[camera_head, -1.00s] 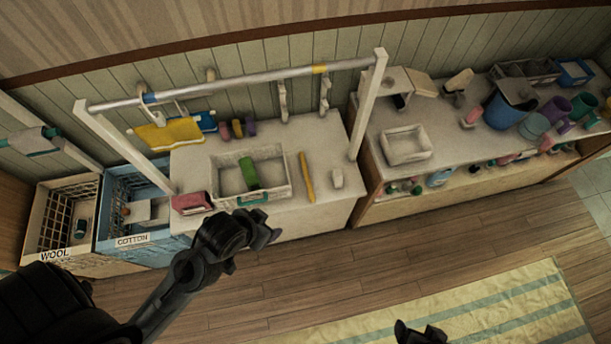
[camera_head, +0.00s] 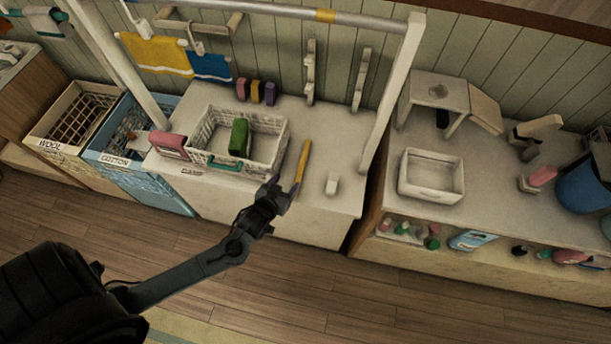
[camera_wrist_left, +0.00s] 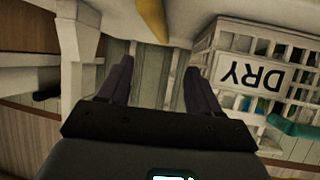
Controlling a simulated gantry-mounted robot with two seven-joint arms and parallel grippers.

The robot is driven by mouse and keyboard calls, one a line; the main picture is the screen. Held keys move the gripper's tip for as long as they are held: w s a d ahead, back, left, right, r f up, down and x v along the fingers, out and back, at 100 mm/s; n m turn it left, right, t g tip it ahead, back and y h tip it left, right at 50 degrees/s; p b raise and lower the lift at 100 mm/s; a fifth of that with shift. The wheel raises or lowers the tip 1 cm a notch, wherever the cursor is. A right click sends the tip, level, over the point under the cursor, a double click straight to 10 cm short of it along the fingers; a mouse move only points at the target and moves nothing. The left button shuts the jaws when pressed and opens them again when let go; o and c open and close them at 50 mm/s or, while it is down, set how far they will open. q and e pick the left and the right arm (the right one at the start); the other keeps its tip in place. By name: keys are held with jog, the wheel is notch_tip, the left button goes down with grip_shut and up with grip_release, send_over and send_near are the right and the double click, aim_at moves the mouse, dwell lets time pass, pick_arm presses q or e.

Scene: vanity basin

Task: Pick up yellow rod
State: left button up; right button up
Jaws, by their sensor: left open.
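The yellow rod (camera_head: 303,162) lies on the white counter, just right of the white basket. My left gripper (camera_head: 277,192) is at the counter's front edge, close to the near end of the rod. In the left wrist view the gripper (camera_wrist_left: 160,85) is open with nothing between its fingers. Part of the yellow rod (camera_wrist_left: 153,18) shows at the top of that view, beyond the fingertips. My right gripper is not in view.
The white basket (camera_head: 273,125) holds a green item (camera_head: 238,137). It also shows at right in the left wrist view, with a DRY label (camera_wrist_left: 247,73). A white post (camera_head: 392,95) stands at the counter's right end.

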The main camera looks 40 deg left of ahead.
aim_at(301, 167)
pick_arm(q)
jog(key=shift+w+a+f+b, duration=0.35)
jog(key=shift+a+f+b, duration=0.05)
jog(key=shift+f, duration=0.1)
jog(key=x, duration=0.4)
jog(key=shift+w+d, duration=0.1)
jog(key=shift+w, duration=0.15)
jog(key=shift+d+b+x, duration=0.2)
jog(key=shift+b+x, duration=0.15)
jog(key=shift+x, duration=2.8)
jog(key=shift+d, duration=0.1)
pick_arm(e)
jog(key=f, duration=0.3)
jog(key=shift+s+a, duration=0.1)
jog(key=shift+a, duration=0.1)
pick_arm(q)
grip_shut()
